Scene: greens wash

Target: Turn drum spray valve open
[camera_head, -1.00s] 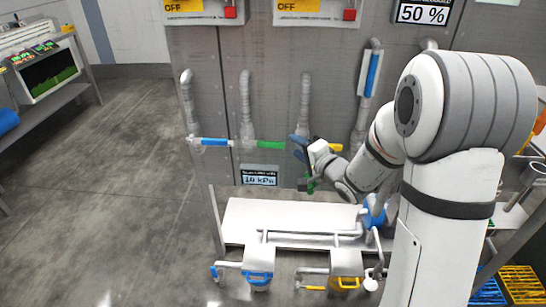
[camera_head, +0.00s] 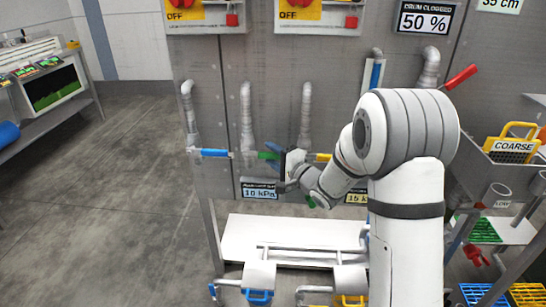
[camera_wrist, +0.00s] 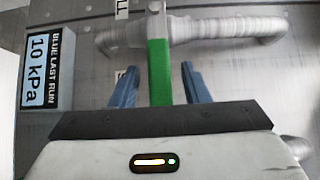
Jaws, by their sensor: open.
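A green valve handle (camera_head: 268,155) sits on the grey wall panel at the foot of a pipe; it also shows in the wrist view (camera_wrist: 159,70). My gripper (camera_head: 280,158) is at this handle's right end in the head view. In the wrist view, the blue fingers of my gripper (camera_wrist: 160,85) are open, one on each side of the green handle, with gaps between. A blue handle (camera_head: 212,152) lies horizontal to the left, and a yellow handle (camera_head: 323,157) is to the right, partly hidden by my arm. I cannot read which handle is the drum spray valve.
A display (camera_head: 259,191) below the green handle reads 10 kPa. A vertical blue handle (camera_head: 375,75) and a slanted red handle (camera_head: 460,76) are at upper right. A white shelf (camera_head: 290,235) stands below. The floor at left is clear.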

